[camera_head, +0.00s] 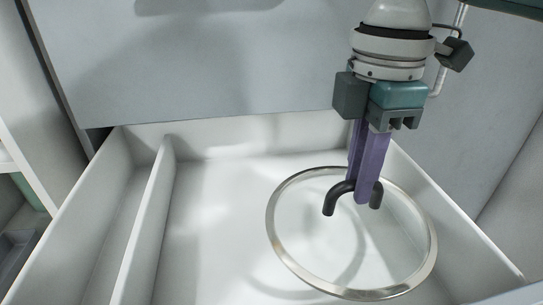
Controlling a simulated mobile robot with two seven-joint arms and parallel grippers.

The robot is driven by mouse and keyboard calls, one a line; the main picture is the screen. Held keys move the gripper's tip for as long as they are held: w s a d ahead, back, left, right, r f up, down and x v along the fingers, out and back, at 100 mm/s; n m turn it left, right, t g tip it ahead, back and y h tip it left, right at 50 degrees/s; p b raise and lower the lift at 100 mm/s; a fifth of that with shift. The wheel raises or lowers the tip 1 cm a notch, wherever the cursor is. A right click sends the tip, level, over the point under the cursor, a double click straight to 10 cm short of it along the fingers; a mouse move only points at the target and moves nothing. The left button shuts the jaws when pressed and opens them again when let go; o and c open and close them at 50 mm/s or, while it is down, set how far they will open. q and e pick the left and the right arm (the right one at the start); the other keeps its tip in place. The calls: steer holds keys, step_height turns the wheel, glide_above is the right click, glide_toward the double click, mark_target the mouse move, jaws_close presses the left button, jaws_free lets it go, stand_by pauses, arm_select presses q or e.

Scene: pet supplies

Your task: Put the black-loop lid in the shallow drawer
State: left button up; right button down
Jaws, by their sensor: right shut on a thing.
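The black-loop lid (278,247) is a clear round disc with a silver metal rim and a black loop handle (331,202). My right gripper (365,192) points down with its purple fingers shut on the black loop. The lid is within the outline of the open white shallow drawer (203,230), over its wide right compartment. I cannot tell whether the lid touches the drawer floor. A shadow of the rim shows on the floor beneath the lid. My left gripper is not in view.
A white divider (147,220) separates a narrow left compartment from the wide one. The drawer's right wall (440,215) is close to the lid's rim. The grey cabinet front (200,60) rises behind the drawer. The floor left of the lid is clear.

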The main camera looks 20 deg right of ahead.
mark_target(352, 206)
step_height(352, 206, down, 8)
steer(key=b, duration=0.4)
steer(key=shift+r, duration=0.35)
steer(key=c, duration=0.8)
jaws_free()
steer(key=shift+c, duration=0.2)
step_height(352, 206, up, 11)
steer(key=p, duration=0.8)
steer(key=shift+w, duration=0.1)
steer(key=shift+r, duration=0.5)
